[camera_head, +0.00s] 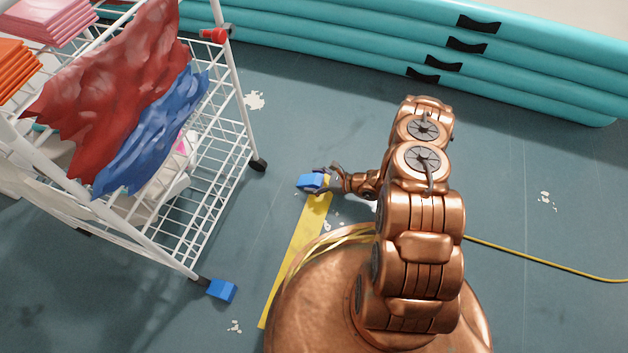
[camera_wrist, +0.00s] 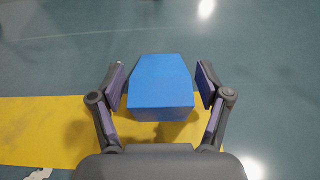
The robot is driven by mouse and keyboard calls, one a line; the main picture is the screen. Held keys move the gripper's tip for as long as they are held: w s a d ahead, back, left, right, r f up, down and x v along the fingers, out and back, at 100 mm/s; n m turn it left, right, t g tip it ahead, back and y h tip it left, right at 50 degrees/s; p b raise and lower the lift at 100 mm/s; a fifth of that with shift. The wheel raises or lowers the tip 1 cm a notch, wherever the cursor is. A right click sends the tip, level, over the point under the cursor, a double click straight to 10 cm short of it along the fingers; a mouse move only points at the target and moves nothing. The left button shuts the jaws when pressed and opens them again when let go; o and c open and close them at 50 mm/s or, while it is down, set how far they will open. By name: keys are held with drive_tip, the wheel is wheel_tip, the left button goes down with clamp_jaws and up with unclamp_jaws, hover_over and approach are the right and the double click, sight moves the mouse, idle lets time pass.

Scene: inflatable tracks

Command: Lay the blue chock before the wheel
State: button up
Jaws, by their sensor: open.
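A blue chock (camera_head: 310,181) lies on the floor at the far end of a yellow strip. In the wrist view the chock (camera_wrist: 160,92) sits between the fingers of my gripper (camera_wrist: 159,78). The fingers are open, with a gap on each side of it. My gripper also shows beside the chock in the head view (camera_head: 326,179). A dark wheel (camera_head: 258,165) of the white wire trolley stands on the floor to the left of this chock, with clear floor between. A second blue chock (camera_head: 222,290) lies at the trolley's near corner, where the wheel is mostly hidden.
The white trolley (camera_head: 215,165) fills the left side, with red and blue cloth over it. The yellow strip (camera_head: 290,265) runs along the floor. Teal inflatable tubes (camera_head: 370,45) line the back. A yellow cable (camera_head: 545,262) lies on the floor at right.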

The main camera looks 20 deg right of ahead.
drive_tip(key=shift+r, duration=0.55)
drive_tip(key=p+v, duration=0.4)
drive_tip(key=v, duration=0.7)
drive_tip(key=shift+s+d+r+p, duration=0.2)
drive_tip(key=shift+d+p, duration=0.1)
drive_tip(key=shift+p, duration=0.1)
drive_tip(key=s+a+r+n+g+y, duration=0.1)
drive_tip(key=a+r+n+g, duration=0.55)
drive_tip(key=r, duration=0.85)
drive_tip(key=s+a+r+n+g+y, duration=0.1)
drive_tip(key=a+r+n+g, duration=0.2)
drive_tip(key=a+r+n, duration=0.95)
drive_tip(key=s+d+r+n+g+h, duration=0.35)
drive_tip(key=s+r+h, duration=0.55)
drive_tip(key=s+r, duration=0.8)
drive_tip(key=s+d+r+n+t+h, duration=0.2)
drive_tip(key=s+d+h, duration=0.2)
drive_tip(key=s+d, duration=0.2)
drive_tip(key=shift+s+d+n, duration=0.3)
drive_tip(key=shift+s+n, duration=0.05)
drive_tip(key=shift+s, duration=0.85)
